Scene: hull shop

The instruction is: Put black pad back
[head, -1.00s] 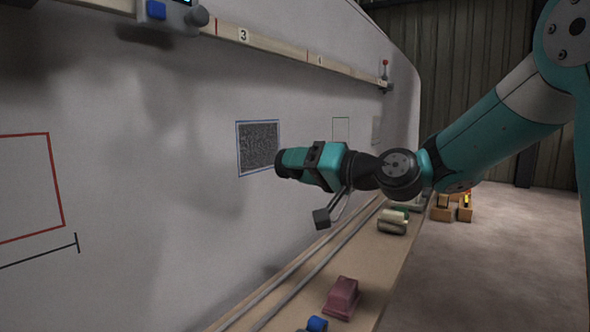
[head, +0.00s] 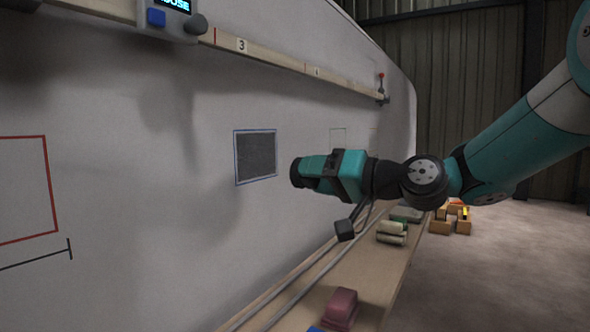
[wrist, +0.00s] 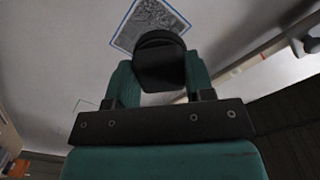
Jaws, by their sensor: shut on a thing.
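My gripper (head: 318,172) is shut on the black pad (head: 297,172). It holds the pad level, off the pale hull wall, just right of a dark grey square patch (head: 255,157) outlined in blue. In the wrist view, the black pad (wrist: 160,62) sits between the teal fingers of my gripper (wrist: 158,88), its rounded far edge overlapping the lower part of the speckled patch (wrist: 152,22). A gap to the wall seems to show in the head view. Much of the pad is hidden by the fingers.
A plank shelf with rails (head: 345,285) runs below along the wall. It bears a dark red block (head: 341,307), a cream-and-green roll-like piece (head: 391,232) and a partly cut-off blue piece. A numbered wooden strip (head: 275,54) with a display box (head: 172,18) runs above. Wooden blocks (head: 450,217) lie beyond.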

